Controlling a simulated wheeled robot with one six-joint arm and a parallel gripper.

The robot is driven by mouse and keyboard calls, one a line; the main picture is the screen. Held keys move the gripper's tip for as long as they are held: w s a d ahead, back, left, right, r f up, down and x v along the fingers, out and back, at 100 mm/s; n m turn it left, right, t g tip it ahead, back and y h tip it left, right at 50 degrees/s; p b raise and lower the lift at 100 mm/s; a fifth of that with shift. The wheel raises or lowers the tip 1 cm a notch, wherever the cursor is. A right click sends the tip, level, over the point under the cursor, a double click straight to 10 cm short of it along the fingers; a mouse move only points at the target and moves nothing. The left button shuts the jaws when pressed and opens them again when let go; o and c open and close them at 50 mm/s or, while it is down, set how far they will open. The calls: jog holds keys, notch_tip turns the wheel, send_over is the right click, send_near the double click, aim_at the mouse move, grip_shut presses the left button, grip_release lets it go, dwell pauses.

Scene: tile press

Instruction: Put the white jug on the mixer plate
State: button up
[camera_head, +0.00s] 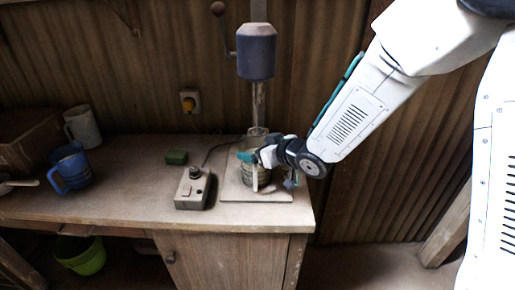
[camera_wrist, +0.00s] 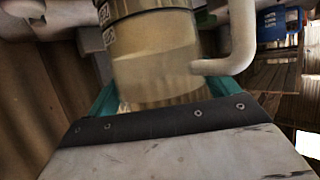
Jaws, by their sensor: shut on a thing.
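My gripper (camera_head: 258,165) is over the mixer plate (camera_head: 233,191), below the grey mixer head (camera_head: 256,52). It is shut on a pale jug (camera_head: 250,176) with a white handle. In the wrist view the held jug (camera_wrist: 160,70) fills the space between the teal fingers, with a dark labelled band around it and its handle to the right. The jug is above or on the plate; I cannot tell whether it touches. My fingers partly hide it. Another off-white jug (camera_head: 82,127) stands at the back left of the bench.
A blue jug (camera_head: 73,167) stands at the bench's left. The mixer column (camera_head: 259,105) rises behind my gripper. A green bucket (camera_head: 81,256) is under the bench.

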dwell(0.3)
jog(key=o, duration=1.7)
jog(key=shift+r, duration=0.15)
jog(key=v, duration=1.2)
jog(key=shift+d, duration=0.1)
jog(key=s+d+r+m+g+h, duration=0.1)
jog(key=s+d+r+m+h, duration=0.15)
jog(key=d, duration=0.35)
jog(key=s+d+r+m+h, duration=0.1)
jog(key=s+d+m+h, duration=0.1)
jog(key=d+h, duration=0.3)
jog(key=s+d+r+m+g+h, duration=0.1)
jog(key=s+d+m+h, duration=0.15)
jog(key=d, duration=0.45)
jog(key=s+r+g, duration=0.1)
jog(key=s+g, duration=0.1)
jog(key=s, duration=0.4)
jog(key=s+m+g, duration=0.1)
jog(key=s+g, duration=0.1)
jog(key=s, duration=0.5)
jog(key=s+r+g, duration=0.1)
jog(key=s+g, duration=0.1)
jog(key=s, duration=0.5)
jog(key=shift+a+r+m+g+y, duration=0.1)
jog(key=shift+r+m+g+y, duration=0.2)
jog(key=shift+y, duration=0.1)
